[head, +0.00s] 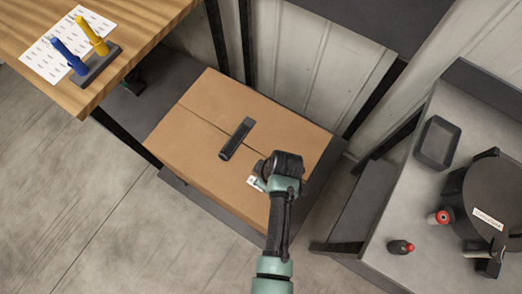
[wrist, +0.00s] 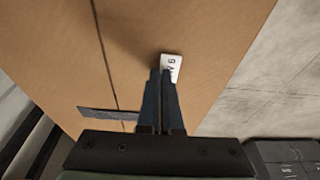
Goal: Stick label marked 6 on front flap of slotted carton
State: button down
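The brown slotted carton (head: 190,135) lies closed on a dark low platform, with a seam across its top. It fills much of the wrist view (wrist: 60,50). My gripper (head: 258,178) is over the carton's near right part. In the wrist view its two dark fingers (wrist: 160,73) are close together. A small white label (wrist: 173,66) with a dark mark, seemingly a 6, shows at the fingertips, which partly cover it. It also shows in the head view (head: 252,181). I cannot tell whether the label touches the carton.
A dark bar (head: 237,138) lies across the carton's seam. A wooden table (head: 140,30) at top left holds a label sheet (head: 45,55) and blue and yellow handles in a stand. At right, a grey bench (head: 425,190) holds a tray (head: 437,143) and a dark round machine (head: 490,200).

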jog(key=shift+f, duration=0.35)
dwell(0.5)
jog(key=c, duration=1)
grip_release()
jog(key=shift+r, duration=0.1)
jog(key=p+v, duration=0.2)
jog(key=a+p+v, duration=0.1)
jog(key=p+v, duration=0.1)
jog(key=w+p+v, duration=0.1)
jog(key=p+v, duration=0.1)
jog(key=v, duration=0.1)
jog(key=shift+a+r+p, duration=0.15)
jog(key=shift+p, duration=0.25)
